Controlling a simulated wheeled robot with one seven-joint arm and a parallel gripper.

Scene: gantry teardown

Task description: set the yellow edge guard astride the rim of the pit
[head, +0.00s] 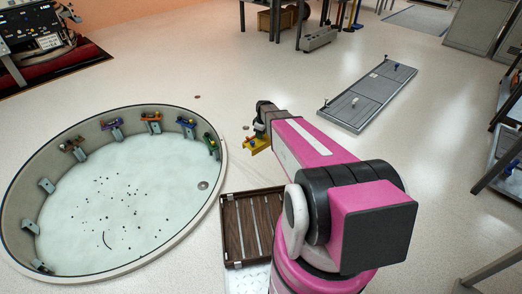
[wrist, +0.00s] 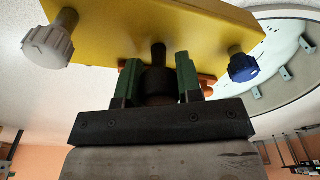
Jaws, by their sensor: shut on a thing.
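The yellow edge guard (head: 257,146) hangs from my gripper (head: 263,130) in the head view, above the floor just right of the pit. In the wrist view the yellow guard (wrist: 150,28) fills the top, with a white knob (wrist: 48,42) on the left and a blue knob (wrist: 243,67) on the right. My gripper (wrist: 158,72) has its green fingers shut on the dark grip stem between these knobs. The round pit (head: 222,150) has a pale raised rim, which also shows in the wrist view (wrist: 285,12). The guard is apart from the rim in the head view.
Several brackets with coloured clamps (head: 151,121) line the pit's inner wall. Dark bits lie on the pit floor. A brown slatted tray (head: 232,230) stands right of the pit, near my arm. A grey panel (head: 350,108) lies behind on the right. Floor between is mostly clear.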

